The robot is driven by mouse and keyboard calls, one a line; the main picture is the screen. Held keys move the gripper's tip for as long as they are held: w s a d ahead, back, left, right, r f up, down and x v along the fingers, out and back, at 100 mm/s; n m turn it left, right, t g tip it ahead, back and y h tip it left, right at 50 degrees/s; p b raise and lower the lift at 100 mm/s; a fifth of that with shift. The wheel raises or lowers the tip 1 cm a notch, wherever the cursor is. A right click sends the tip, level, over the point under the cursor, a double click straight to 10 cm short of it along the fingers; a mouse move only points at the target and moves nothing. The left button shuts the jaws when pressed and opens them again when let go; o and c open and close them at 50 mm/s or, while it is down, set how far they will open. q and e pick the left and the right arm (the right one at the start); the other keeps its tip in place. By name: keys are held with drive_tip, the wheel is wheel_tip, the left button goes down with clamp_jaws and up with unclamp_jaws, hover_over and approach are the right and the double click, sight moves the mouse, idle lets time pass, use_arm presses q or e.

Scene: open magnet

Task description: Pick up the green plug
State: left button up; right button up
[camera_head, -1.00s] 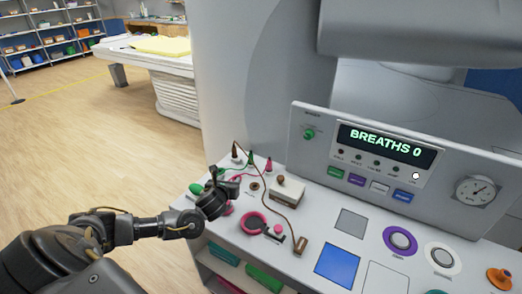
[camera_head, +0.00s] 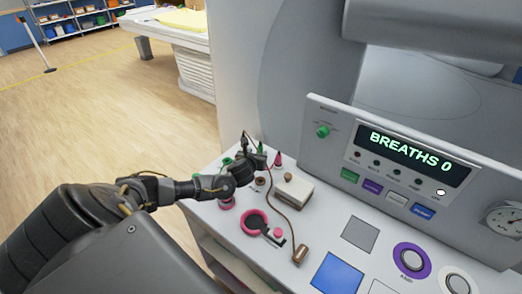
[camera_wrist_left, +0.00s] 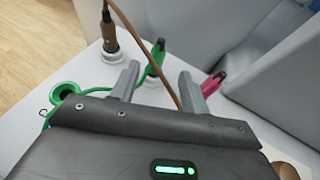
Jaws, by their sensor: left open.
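The green plug (camera_wrist_left: 155,60) stands in a white socket on the white counter, and its cable runs left to a green ring-shaped handle (camera_wrist_left: 64,92). In the left wrist view it shows between and beyond the fingers of my left gripper (camera_wrist_left: 158,88), which is open and empty. A brown plug (camera_wrist_left: 108,36) stands to its left and a pink plug (camera_wrist_left: 212,83) to its right. In the head view my left gripper (camera_head: 256,164) is at the plug row and partly covers the green plug (camera_head: 260,148). My right gripper is not in view.
A beige box (camera_head: 292,190) with a brown cable and a pink ring (camera_head: 253,222) lie on the counter near the gripper. The upright console panel (camera_head: 395,150) stands behind, with a display reading BREATHS 0. Blue and grey squares lie on the counter to the right.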

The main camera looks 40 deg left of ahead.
sight(260, 149)
use_arm(q)
drive_tip(key=shift+w, duration=0.15)
drive_tip(key=shift+w+a+f+p, duration=0.1)
drive_tip(key=shift+w+a+p, duration=0.1)
drive_tip(key=shift+a+p, duration=0.1)
drive_tip(key=p+x, duration=0.1)
drive_tip(key=x, duration=0.2)
drive_tip(key=shift+f, duration=0.25)
drive_tip(key=shift+w+a+f, duration=0.3)
drive_tip(key=shift+w, duration=0.25)
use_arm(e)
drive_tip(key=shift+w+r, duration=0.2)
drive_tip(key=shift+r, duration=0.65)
use_arm(q)
clamp_jaws()
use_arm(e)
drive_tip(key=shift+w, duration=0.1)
